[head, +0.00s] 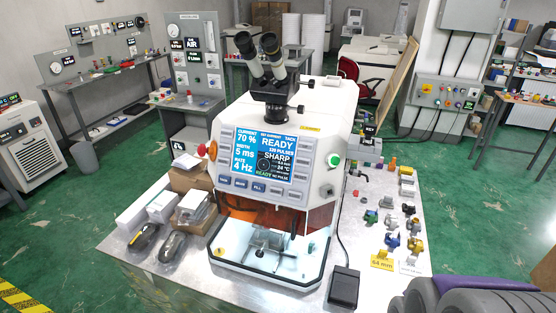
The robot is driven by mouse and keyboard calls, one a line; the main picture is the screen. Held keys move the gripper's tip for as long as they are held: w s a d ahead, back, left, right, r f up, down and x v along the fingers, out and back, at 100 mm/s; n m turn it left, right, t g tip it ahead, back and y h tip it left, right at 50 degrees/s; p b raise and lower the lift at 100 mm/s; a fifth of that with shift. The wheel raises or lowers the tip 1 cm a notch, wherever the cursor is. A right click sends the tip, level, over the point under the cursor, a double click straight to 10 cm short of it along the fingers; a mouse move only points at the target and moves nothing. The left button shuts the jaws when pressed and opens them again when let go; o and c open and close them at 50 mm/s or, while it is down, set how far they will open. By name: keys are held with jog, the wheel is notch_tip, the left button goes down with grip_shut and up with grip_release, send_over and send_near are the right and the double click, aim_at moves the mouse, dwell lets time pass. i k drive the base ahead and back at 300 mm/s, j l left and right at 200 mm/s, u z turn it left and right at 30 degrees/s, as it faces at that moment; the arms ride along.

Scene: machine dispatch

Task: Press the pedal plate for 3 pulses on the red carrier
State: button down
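A black pedal (343,287) sits on the light table at its front, right of the white machine (297,130), with a cable running up beside the machine. The machine's blue screen (262,156) reads 70 %, 5 ms, 4 Hz and READY. Inside the lit chamber at its base, a small metal fixture (266,241) stands behind the clear front. I cannot make out a red carrier there. My gripper's fingers are not in view, and nothing is seen touching the pedal.
Several small coloured parts and carriers (391,241) stand on the table right of the machine, by a yellow 64 mm label (381,262). Boxes (190,185) and two dark handheld items (172,246) lie left. Green floor (100,230) is open at left.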

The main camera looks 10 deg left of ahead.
aim_at(345, 287)
jog(key=j+z, duration=0.4)
jog(key=j, duration=1)
